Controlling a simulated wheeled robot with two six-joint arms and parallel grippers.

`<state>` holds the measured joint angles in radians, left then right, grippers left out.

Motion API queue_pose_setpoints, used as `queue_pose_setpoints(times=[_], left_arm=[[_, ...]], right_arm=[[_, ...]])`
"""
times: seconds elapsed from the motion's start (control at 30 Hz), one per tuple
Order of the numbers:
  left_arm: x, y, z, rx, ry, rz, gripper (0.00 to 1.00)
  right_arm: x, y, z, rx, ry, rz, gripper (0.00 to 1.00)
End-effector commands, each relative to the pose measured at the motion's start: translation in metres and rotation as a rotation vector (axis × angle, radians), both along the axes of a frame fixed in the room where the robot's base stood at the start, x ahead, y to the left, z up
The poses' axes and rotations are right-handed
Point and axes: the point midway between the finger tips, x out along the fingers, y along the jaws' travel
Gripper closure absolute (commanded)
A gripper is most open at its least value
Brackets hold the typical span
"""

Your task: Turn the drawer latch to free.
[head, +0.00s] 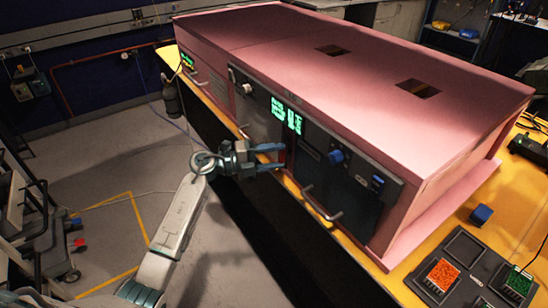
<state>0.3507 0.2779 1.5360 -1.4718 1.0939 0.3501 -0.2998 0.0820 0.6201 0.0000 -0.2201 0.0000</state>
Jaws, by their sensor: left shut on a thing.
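My left gripper (281,157), with blue fingers, is at the dark front panel (312,160) of the pink foam enclosure. Its fingers are a little apart, closed on a small part at the panel that they mostly hide. This part seems to be the drawer latch, but its turn position cannot be made out. A blue knob (336,157) sticks out of the panel to the right of the gripper. A grey bar handle (322,206) is below it. My right gripper is not in view.
The pink enclosure (400,120) stands on a yellow bench. Green displays (286,115) glow above the gripper. At the lower right are a dark tray (462,254) with orange and green contents and a small blue block (481,215). Open floor lies left of the bench.

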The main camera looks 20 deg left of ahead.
Motion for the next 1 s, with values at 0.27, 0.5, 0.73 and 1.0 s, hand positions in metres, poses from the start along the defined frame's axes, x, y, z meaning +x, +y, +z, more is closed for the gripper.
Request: queue_pose_setpoints(times=[0.27, 0.5, 0.73, 1.0], left_arm=[[0.000, 0.000, -0.001, 0.006, -0.002, -0.001, 0.72], [0.000, 0.000, -0.001, 0.005, -0.002, -0.001, 0.27], [0.000, 0.000, -0.001, 0.003, -0.002, 0.000, 0.27], [-0.014, 0.024, -0.005, 0.008, -0.001, 0.000, 0.27]], right_arm=[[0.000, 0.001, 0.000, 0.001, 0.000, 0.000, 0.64], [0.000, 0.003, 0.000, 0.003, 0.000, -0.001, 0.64], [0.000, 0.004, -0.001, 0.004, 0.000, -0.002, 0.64], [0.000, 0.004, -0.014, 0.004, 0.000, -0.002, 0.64]])
